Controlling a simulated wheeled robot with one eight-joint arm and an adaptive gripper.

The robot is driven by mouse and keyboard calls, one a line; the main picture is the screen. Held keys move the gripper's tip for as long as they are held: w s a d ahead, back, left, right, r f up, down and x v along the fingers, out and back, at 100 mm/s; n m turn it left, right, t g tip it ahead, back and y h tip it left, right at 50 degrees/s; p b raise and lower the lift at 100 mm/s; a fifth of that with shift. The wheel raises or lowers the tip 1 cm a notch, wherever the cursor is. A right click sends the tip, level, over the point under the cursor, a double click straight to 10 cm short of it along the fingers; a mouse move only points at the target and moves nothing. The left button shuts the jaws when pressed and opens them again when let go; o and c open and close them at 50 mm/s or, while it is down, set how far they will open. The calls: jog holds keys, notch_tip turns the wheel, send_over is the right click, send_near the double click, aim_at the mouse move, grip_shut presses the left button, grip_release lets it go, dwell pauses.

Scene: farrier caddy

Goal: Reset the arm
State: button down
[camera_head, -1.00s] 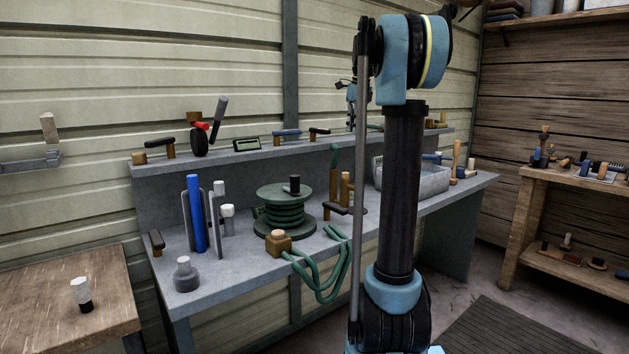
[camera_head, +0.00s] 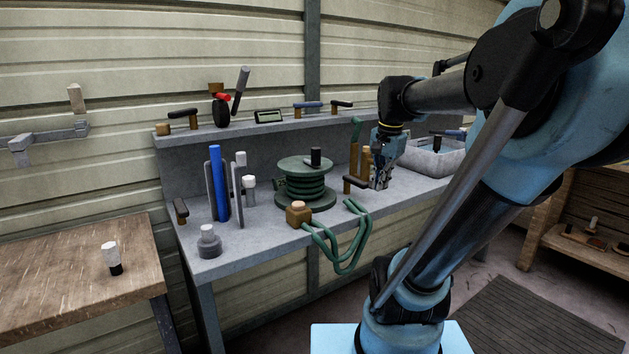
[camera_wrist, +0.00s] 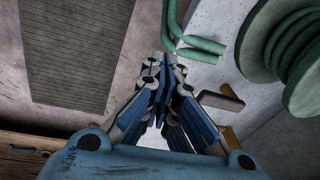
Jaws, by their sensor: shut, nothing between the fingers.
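My gripper (camera_head: 379,183) is at the end of my blue and black arm, which reaches in from the right in the head view. It points down over the right part of the grey workbench (camera_head: 262,218), just left of the grey tub (camera_head: 432,160). In the wrist view my gripper (camera_wrist: 152,68) has its fingers together with nothing between them. The green hose (camera_wrist: 192,42) and the green reel (camera_wrist: 285,45) show beyond it there. Whether the fingers touch anything on the bench cannot be told.
Upright wooden handles (camera_head: 366,164) stand close left of my gripper. The reel (camera_head: 305,182) and a blue cylinder (camera_head: 217,183) stand farther left. The hose (camera_head: 347,255) hangs over the bench's front edge. A wooden table (camera_head: 70,270) bears a small white-and-black bottle (camera_head: 112,258).

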jog(key=s+f+n, duration=0.9)
jog(key=s+f, duration=0.4)
jog(key=f, duration=0.4)
jog(key=shift+s+f+n, duration=0.15)
jog(key=shift+s+n, duration=0.05)
jog(key=shift+n, duration=0.1)
jog(key=shift+w+f, duration=0.2)
jog(key=shift+w, duration=0.25)
